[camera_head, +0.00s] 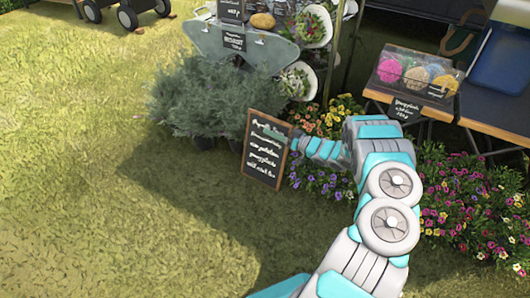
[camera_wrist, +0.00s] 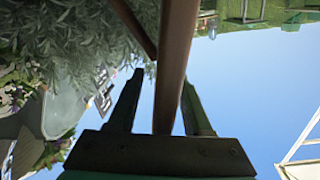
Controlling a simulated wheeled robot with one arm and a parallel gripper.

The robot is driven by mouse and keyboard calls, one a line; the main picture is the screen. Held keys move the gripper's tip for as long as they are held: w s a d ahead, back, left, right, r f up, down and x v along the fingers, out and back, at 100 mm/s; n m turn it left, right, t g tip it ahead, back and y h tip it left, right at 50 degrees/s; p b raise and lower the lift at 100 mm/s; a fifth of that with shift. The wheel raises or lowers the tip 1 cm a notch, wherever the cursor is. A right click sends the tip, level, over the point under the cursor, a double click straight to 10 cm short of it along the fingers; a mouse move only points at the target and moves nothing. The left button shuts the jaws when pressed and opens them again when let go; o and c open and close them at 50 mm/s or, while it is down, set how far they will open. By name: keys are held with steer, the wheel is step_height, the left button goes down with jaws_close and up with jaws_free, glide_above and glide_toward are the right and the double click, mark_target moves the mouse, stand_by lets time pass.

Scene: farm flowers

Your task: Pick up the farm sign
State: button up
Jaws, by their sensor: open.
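The farm sign (camera_head: 263,163) is a dark chalkboard with white writing in a brown wooden frame. It stands on the grass, leaning slightly, in the middle of the head view. My gripper (camera_head: 287,138) is at the sign's upper right edge, with part of it in front of the board. In the wrist view, the sign's brown wooden edge (camera_wrist: 174,60) runs between the two dark fingers of my gripper (camera_wrist: 162,80). The fingers are open, one on each side, with gaps visible beside the wood. The sign's written face does not show in the wrist view.
Grey-green bushy plants (camera_head: 205,100) stand left of the sign. Purple flowers (camera_head: 320,180) grow right of it, and pink flowers (camera_head: 465,200) farther right. A table with a tray of colourful round items (camera_head: 415,75) is at upper right. Open grass (camera_head: 90,200) lies to the left.

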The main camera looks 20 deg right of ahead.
steer(key=shift+c, duration=0.2)
jaws_close()
stand_by(1.1)
